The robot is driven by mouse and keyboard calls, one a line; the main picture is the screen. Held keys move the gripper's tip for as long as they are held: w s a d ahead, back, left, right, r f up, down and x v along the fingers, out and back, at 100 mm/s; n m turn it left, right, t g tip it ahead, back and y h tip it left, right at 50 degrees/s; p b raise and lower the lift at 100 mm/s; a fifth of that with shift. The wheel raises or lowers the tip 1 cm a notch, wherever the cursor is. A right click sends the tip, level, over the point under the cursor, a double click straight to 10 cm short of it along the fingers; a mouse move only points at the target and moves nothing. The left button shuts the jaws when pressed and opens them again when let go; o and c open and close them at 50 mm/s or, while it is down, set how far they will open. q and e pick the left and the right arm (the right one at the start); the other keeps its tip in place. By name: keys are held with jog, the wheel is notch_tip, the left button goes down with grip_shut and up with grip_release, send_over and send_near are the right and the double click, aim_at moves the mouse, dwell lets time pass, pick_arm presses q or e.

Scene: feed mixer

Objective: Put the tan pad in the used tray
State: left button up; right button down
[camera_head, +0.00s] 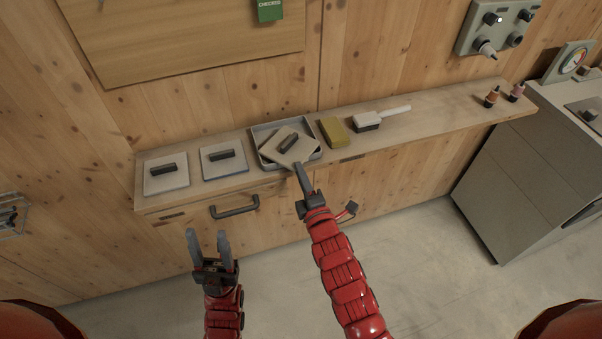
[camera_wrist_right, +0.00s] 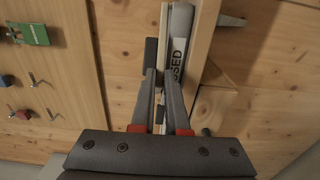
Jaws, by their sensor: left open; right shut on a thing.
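The tan pad (camera_head: 272,152), a flat square with a dark handle on top, is over the used tray (camera_head: 257,132). It sits turned askew to the tray, its near corner reaching the front rim. I cannot tell whether it touches the tray floor. My right gripper (camera_head: 298,167) is shut on the pad's near edge. In the right wrist view the fingers (camera_wrist_right: 163,80) grip the pad's thin edge (camera_wrist_right: 163,45), beside the tray's wall lettered "USED" (camera_wrist_right: 179,50). My left gripper (camera_head: 207,238) is open and empty, in front of the shelf.
Two pale pads with dark handles (camera_head: 166,182) (camera_head: 223,165) lie on the shelf left of the tray. A yellow-green block (camera_head: 333,131) and a white-handled brush (camera_head: 368,122) are to its right. A drawer handle (camera_head: 234,208) juts below the shelf (camera_head: 430,114).

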jog(key=c, duration=0.9)
grip_release()
jog(key=v, duration=0.4)
jog(key=r+b+v, duration=0.1)
jog(key=v, duration=0.7)
jog(key=shift+r+b, duration=0.15)
jog(key=shift+b, duration=0.2)
